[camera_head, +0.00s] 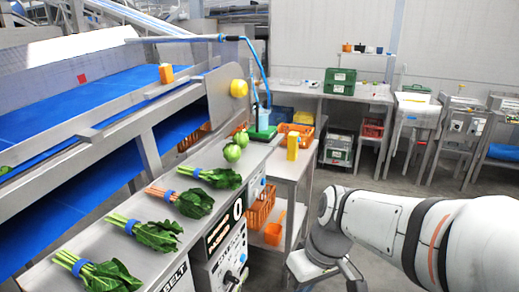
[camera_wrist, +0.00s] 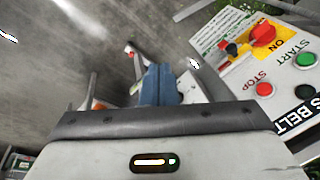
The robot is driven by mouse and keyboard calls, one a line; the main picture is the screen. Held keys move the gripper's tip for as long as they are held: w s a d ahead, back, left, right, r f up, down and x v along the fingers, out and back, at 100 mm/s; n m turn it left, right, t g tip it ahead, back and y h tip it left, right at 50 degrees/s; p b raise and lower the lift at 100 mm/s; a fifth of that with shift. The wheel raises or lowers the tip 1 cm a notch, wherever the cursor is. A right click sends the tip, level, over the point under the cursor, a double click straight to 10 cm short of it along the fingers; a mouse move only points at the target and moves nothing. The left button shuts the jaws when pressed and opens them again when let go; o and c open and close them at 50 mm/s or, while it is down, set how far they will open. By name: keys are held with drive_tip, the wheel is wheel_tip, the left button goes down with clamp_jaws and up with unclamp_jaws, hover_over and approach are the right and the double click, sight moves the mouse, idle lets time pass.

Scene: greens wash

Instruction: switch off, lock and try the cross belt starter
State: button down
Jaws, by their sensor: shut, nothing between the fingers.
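The cross belt starter panel (camera_wrist: 283,75) is at the right of the wrist view, tilted, its label partly cut off to "S BELT". It carries a red rotary switch (camera_wrist: 262,33) on a yellow plate near the word ON. A green START button (camera_wrist: 305,60) and a red STOP button (camera_wrist: 264,89) sit below the switch. A small red and black item (camera_wrist: 228,48) is beside the switch; I cannot tell what it is. My gripper (camera_wrist: 158,80), with blue fingers, is shut and empty, left of the panel and apart from it. No lock is clearly identifiable.
In the head view, a steel bench (camera_head: 150,205) holds several greens bundles with blue bands. Control boxes (camera_head: 228,255) are on its front. A blue conveyor (camera_head: 95,95) runs at left. An orange basket (camera_head: 262,207) stands on a lower shelf. Side tables line the back wall.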

drive_tip(key=s+d+r+m+t+h+p, duration=0.2)
drive_tip(key=s+d+r+m+p, duration=0.1)
drive_tip(key=d+r+m, duration=0.2)
drive_tip(key=shift+s+d+m+h, duration=0.3)
drive_tip(key=shift+d+h, duration=0.1)
drive_tip(key=shift+d, duration=0.5)
idle(1.5)
